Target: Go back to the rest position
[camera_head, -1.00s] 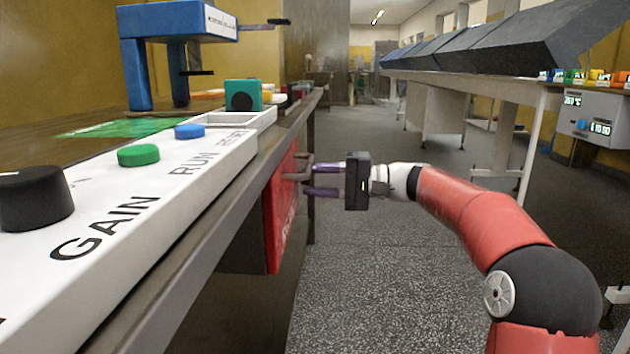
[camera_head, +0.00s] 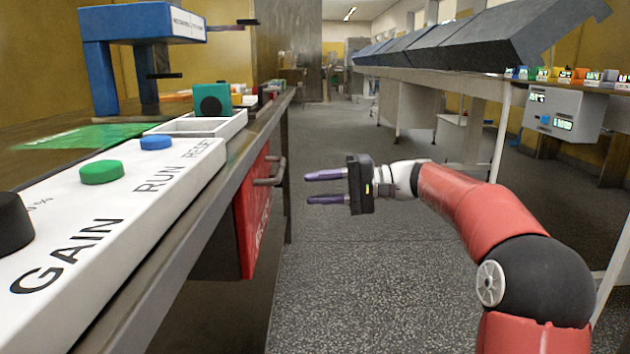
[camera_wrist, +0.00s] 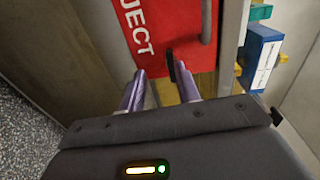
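My gripper (camera_head: 325,187) is in the aisle, to the right of the counter, with its two purple fingers pointing left. The fingers are apart with nothing between them. The red drawer front (camera_head: 254,215) sits under the counter edge and has a dark bar handle (camera_head: 271,171). A clear gap shows between the fingertips and this handle. In the wrist view the fingers (camera_wrist: 163,85) point at the red front (camera_wrist: 170,35), which bears the letters "JECT", and its handle (camera_wrist: 206,20).
A white control panel (camera_head: 130,185) with a GAIN knob, green button and blue button lies on the counter at left. A blue stand (camera_head: 97,75) is behind it. A long bench (camera_head: 430,75) with dark sloped units runs along the right. The speckled floor (camera_head: 350,270) between is clear.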

